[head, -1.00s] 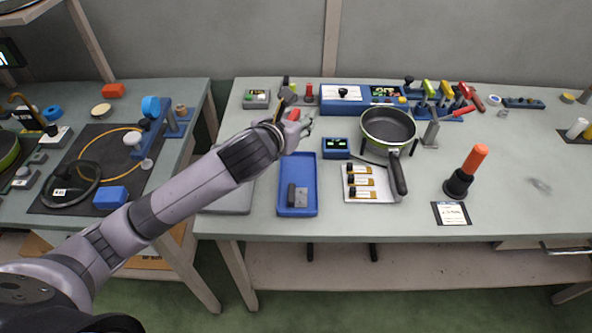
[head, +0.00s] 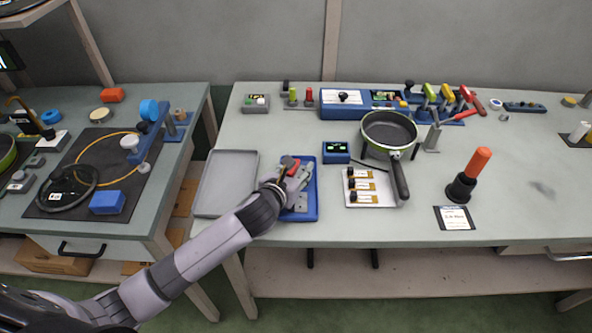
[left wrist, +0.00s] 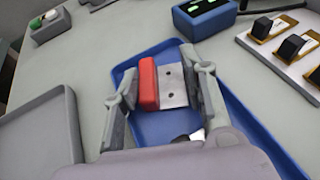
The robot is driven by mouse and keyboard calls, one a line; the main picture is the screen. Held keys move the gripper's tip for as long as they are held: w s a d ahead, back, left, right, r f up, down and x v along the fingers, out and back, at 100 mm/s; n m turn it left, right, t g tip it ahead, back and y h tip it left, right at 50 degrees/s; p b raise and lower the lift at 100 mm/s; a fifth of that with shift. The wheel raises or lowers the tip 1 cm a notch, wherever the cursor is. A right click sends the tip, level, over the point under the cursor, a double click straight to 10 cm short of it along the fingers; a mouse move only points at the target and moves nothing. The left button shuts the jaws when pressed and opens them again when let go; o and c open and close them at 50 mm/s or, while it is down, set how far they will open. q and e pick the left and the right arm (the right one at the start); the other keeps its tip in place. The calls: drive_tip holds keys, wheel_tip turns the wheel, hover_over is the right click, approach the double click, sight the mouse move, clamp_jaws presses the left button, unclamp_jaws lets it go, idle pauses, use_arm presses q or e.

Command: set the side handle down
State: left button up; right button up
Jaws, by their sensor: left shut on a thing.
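The side handle, a red grip with a grey two-hole metal plate, is between my left gripper's fingers in the left wrist view (left wrist: 148,84). In the head view it shows as a small red piece (head: 294,167), partly covered by the fingers. My left gripper (head: 298,174) is shut on it, over the blue tray (head: 315,207); the gripper also shows in the left wrist view (left wrist: 163,84). I cannot tell whether the handle touches the tray floor. A grey part (head: 300,203) lies in the tray's near end, mostly hidden by the gripper. My right gripper is out of view.
An empty grey tray (head: 221,201) lies left of the blue tray. A small blue display box (head: 336,152) stands behind right, and a white plate with several parts (head: 353,201) lies to the right. A pan (head: 389,130) stands beyond it.

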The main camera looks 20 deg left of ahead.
use_arm(q)
drive_tip(key=shift+f, duration=0.2)
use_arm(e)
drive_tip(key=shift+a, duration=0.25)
use_arm(q)
drive_tip(key=o, duration=0.8)
drive_tip(key=shift+o, duration=0.3)
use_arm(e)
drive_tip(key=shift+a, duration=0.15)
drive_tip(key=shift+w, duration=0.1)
use_arm(q)
drive_tip(key=shift+r, duration=0.1)
drive_tip(key=shift+s+r, duration=0.15)
drive_tip(key=shift+s, duration=0.15)
drive_tip(key=v, duration=1.1)
drive_tip(key=shift+s+a+r, duration=0.1)
drive_tip(key=shift+s+r, duration=0.05)
drive_tip(key=shift+r, duration=0.1)
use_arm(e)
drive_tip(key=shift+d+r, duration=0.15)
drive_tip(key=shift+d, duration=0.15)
